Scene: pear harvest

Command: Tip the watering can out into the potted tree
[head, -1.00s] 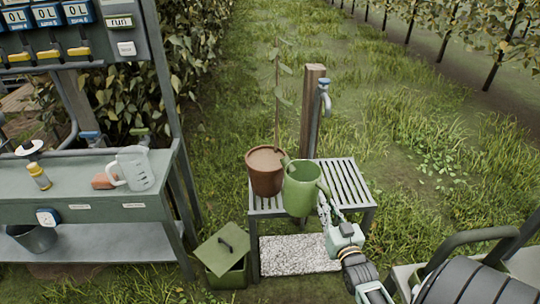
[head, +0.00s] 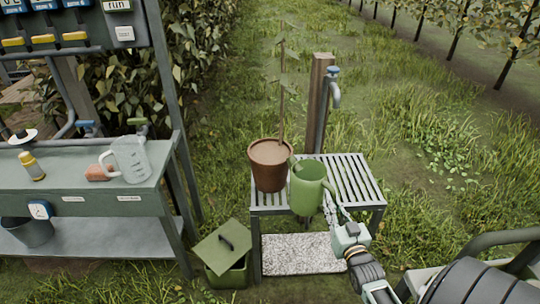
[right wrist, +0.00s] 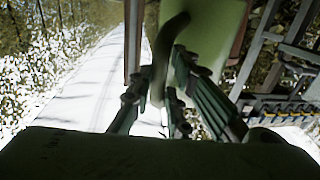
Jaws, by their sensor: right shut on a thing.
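The green watering can (head: 308,192) is close to upright at the front of the slatted bench, just right of the potted tree. Its spout points left toward the brown pot (head: 270,174) and overlaps the pot's right rim in the head view. Whether the can touches the bench is unclear. The tree's thin stem (head: 282,110) rises from the soil. My right gripper (head: 333,208) is shut on the can's handle from the right; the right wrist view shows the curved handle (right wrist: 163,50) between the fingers and the green body (right wrist: 205,45) behind. My left gripper is not in view.
The slatted bench (head: 358,186) has free room behind the can. A tap on a wooden post (head: 321,98) stands behind it. A workbench (head: 90,190) with a clear jug (head: 132,160) is at left; a green lidded bin (head: 226,260) is on the ground.

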